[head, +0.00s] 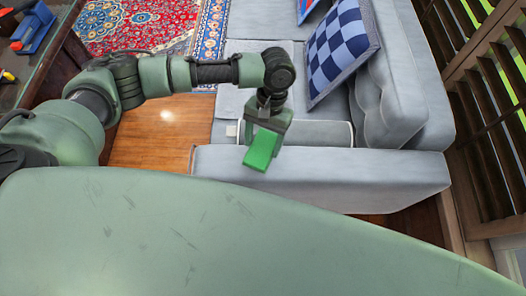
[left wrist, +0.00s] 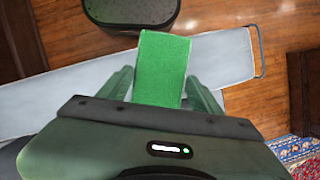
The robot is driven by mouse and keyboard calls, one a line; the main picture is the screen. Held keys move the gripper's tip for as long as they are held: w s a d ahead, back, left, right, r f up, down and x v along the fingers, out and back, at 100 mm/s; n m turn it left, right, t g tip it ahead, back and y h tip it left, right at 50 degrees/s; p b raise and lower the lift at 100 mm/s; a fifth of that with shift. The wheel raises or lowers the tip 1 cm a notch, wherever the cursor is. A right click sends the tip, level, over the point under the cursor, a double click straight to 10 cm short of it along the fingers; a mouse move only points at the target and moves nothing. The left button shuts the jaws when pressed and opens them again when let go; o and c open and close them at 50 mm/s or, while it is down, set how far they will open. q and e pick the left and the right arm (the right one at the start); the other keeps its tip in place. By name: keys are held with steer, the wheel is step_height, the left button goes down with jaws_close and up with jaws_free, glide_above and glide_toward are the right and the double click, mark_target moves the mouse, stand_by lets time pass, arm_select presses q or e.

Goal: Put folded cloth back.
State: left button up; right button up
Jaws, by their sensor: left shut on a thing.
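A bright green folded cloth (head: 261,151), small and block-shaped, is held in my left gripper (head: 266,131) over the near arm of the grey sofa (head: 330,168). In the left wrist view the cloth (left wrist: 162,62) sits between the two fingers and sticks out beyond their tips. My left gripper is shut on it. My right gripper is in neither view.
A blue checkered cushion (head: 343,52) leans on the sofa back. A patterned rug (head: 135,25) lies on the wood floor (head: 160,135). Slatted shutters (head: 495,110) stand at the right. The left wrist view shows a dark rounded object (left wrist: 131,14).

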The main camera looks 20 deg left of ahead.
mark_target(268, 136)
arm_select(q)
step_height(268, 136, down, 3)
steer(key=shift+r, duration=0.2)
step_height(268, 136, down, 4)
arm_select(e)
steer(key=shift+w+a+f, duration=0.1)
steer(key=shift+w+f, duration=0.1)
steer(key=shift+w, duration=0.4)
arm_select(q)
steer(key=o, duration=1.2)
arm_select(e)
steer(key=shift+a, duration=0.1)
arm_select(q)
steer(key=v, duration=1.1)
steer(key=shift+w+r, duration=0.15)
steer(key=shift+r, duration=0.4)
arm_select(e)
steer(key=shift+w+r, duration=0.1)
